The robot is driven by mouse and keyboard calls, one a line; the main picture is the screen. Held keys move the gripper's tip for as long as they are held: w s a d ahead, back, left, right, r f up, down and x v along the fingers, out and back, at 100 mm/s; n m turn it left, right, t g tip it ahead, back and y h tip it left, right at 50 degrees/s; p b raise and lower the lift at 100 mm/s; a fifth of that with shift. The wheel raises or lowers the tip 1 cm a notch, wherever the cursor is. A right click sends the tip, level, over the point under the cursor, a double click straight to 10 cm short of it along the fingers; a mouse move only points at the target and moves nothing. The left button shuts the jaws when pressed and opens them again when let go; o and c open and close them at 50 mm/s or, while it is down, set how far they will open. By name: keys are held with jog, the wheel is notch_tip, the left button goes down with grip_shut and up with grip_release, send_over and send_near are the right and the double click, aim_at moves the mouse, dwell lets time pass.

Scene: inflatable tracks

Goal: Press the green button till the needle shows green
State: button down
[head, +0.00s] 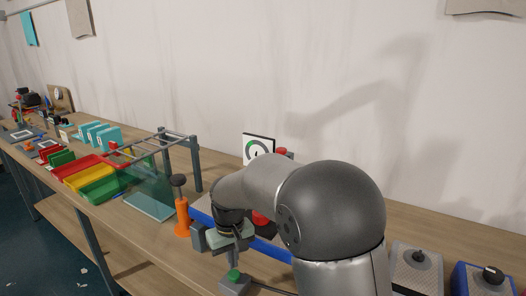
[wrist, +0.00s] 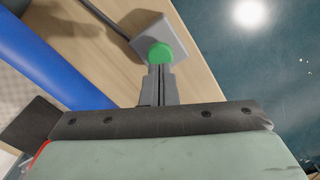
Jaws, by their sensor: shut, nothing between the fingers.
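The green button (head: 234,274) sits on top of a small grey box (head: 236,287) near the table's front edge. In the wrist view, the green button (wrist: 160,52) and grey box (wrist: 172,32) lie just beyond my fingertips. My gripper (wrist: 159,70) is shut and empty, its tips overlapping the button's near edge in that view. I cannot tell whether they touch it. In the head view my gripper (head: 231,252) is above the button, its fingers hardly visible. The gauge (head: 258,149) is a white dial with a green arc, standing behind my arm; its needle is too small to read surely.
An orange-handled tool (head: 182,216) stands left of my gripper. A blue inflatable piece (head: 270,250) lies beside and behind the button box. A dark cable (head: 270,288) runs right from the box. Grey (head: 416,268) and blue (head: 484,279) knob boxes stand at right.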

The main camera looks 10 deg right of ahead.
notch_tip(320, 180, up, 6)
jog(key=p, duration=0.4)
jog(key=shift+r, duration=0.25)
jog(key=s+d+m, duration=0.1)
jog(key=s+d, duration=0.3)
jog(key=s, duration=0.4)
jog(key=s+d+m, duration=0.1)
jog(key=s+d, duration=0.4)
jog(key=s, duration=0.3)
jog(key=s+d+r+m, duration=0.1)
jog(key=s+d+m, duration=0.1)
jog(key=s+d, duration=0.3)
jog(key=s, duration=0.4)
jog(key=shift+d+t, duration=0.25)
jog(key=shift+t, duration=0.05)
